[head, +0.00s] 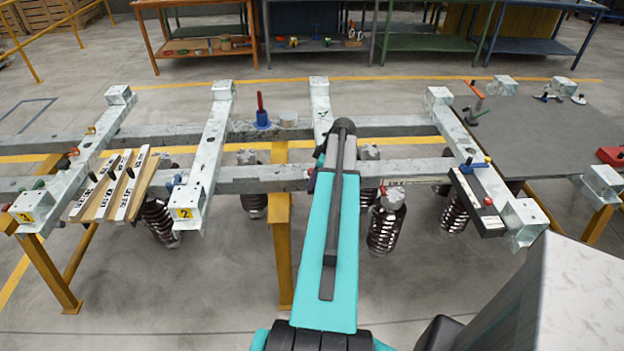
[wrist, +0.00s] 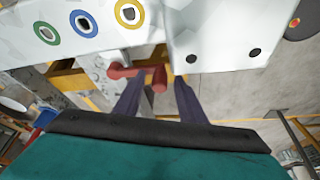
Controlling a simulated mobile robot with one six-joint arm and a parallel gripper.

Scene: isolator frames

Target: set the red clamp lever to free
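In the wrist view a red lever (wrist: 122,71) with a thick red cylindrical end (wrist: 158,78) sticks out under a pale metal beam. My gripper (wrist: 157,85) is open, its two dark fingers pointing up at the lever. The lever's thick end shows between the fingertips; I cannot tell whether either finger touches it. In the head view my teal arm reaches over the middle of the frame and hides the gripper. A small red part (head: 311,181) shows just left of the arm at the front rail; I cannot tell whether it is the same lever.
The pale beam with green, blue and yellow rings (wrist: 128,12) lies close above the fingers. In the head view, a red upright handle on a blue base (head: 262,120) stands on the back rail. Ribbed dark insulators (head: 387,220) hang under the front rail. Grey floor lies in front.

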